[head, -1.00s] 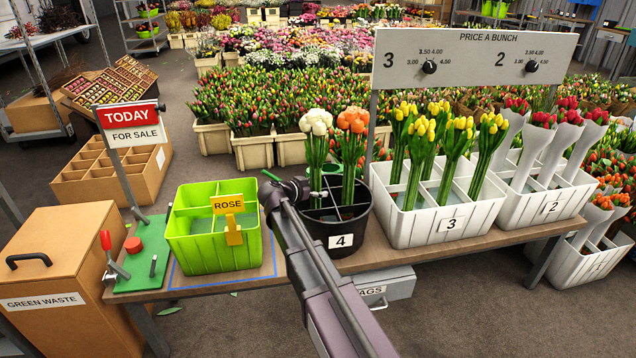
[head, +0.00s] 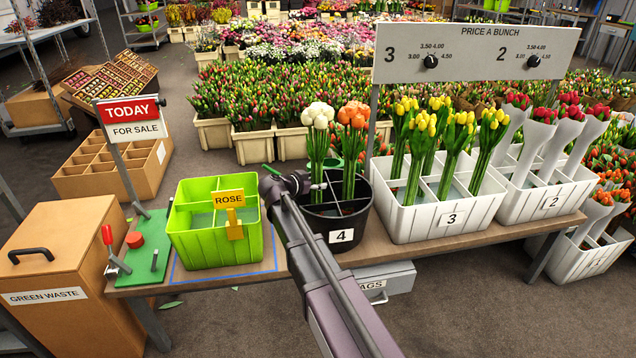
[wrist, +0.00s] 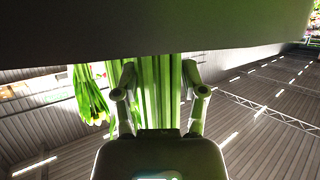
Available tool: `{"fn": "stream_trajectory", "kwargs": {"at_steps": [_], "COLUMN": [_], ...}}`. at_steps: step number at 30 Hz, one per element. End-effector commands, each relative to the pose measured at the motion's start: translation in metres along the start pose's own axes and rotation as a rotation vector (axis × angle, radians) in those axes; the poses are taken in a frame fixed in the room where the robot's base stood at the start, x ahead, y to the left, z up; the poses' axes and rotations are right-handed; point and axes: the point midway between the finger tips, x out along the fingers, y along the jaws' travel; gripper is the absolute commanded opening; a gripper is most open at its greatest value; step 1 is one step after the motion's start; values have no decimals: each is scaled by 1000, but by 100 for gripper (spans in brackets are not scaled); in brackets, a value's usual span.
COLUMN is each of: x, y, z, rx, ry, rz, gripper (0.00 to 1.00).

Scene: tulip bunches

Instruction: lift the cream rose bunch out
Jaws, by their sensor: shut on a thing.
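The cream rose bunch (head: 318,116) stands upright in the black bucket (head: 341,237) marked 4, its stems going down behind the rim. An orange bunch (head: 352,118) stands to its right in the same bucket. My gripper (head: 318,187) reaches in from the left over the bucket and is shut on the cream bunch's stems. In the wrist view the two fingers (wrist: 156,88) sit on either side of the green stems (wrist: 153,105). A dark surface hides the top of that view. The lower stem ends are hidden.
A green crate (head: 213,240) with a ROSE tag stands left of the bucket, inside a blue outline. White crates with yellow tulips (head: 440,221) and wrapped red tulips (head: 536,210) stand to the right, under the price board (head: 474,50). The GREEN WASTE box (head: 60,275) is far left.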

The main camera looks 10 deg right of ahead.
Motion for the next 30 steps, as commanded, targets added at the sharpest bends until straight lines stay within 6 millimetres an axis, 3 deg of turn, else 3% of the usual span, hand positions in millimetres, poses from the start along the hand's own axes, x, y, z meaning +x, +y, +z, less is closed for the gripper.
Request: {"fn": "stream_trajectory", "kwargs": {"at_steps": [30], "x": [-35], "y": [0], "z": [-83], "rx": [-1], "ry": [2], "rz": [-1], "gripper": [0]}}
